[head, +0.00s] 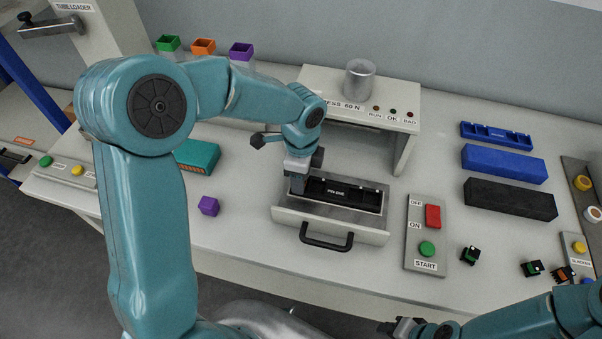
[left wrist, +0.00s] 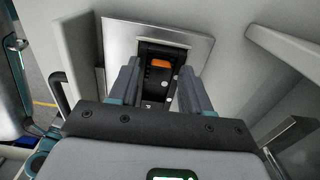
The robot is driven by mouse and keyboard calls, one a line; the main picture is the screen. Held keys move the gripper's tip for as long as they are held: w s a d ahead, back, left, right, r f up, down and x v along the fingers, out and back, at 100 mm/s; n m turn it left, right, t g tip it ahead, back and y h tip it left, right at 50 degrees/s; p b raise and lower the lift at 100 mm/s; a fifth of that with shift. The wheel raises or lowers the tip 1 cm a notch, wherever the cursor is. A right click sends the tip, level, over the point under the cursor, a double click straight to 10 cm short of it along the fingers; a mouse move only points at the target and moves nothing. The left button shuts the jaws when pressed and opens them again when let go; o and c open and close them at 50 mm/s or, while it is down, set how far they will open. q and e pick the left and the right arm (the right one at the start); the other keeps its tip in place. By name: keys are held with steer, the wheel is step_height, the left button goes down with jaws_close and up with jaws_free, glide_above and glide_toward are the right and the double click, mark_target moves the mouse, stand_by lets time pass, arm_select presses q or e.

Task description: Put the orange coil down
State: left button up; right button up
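The orange coil (left wrist: 160,63) shows in the left wrist view as a small orange piece in the black nest (left wrist: 157,86), between my left fingertips (left wrist: 160,72). A gap shows on both sides of it, so the fingers look open around it. I cannot tell how deep it sits. In the head view my left gripper (head: 298,187) points down at the left end of the black nest (head: 345,194), marked PIN ONE, in the press drawer (head: 290,215). The gripper hides the coil there. My right gripper (head: 402,327) is at the bottom edge, its opening unclear.
The press frame (head: 405,145) stands just behind the drawer. A purple cube (head: 208,206) and a teal box (head: 197,156) lie left. A button panel (head: 425,232), small connectors (head: 470,255), a blue block (head: 505,163) and a black block (head: 510,199) are right.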

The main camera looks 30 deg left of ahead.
arm_select(q)
steer(key=shift+r, duration=0.3)
steer(key=shift+w+r, duration=0.1)
steer(key=shift+r, duration=0.3)
step_height(320, 180, up, 11)
stand_by(0.3)
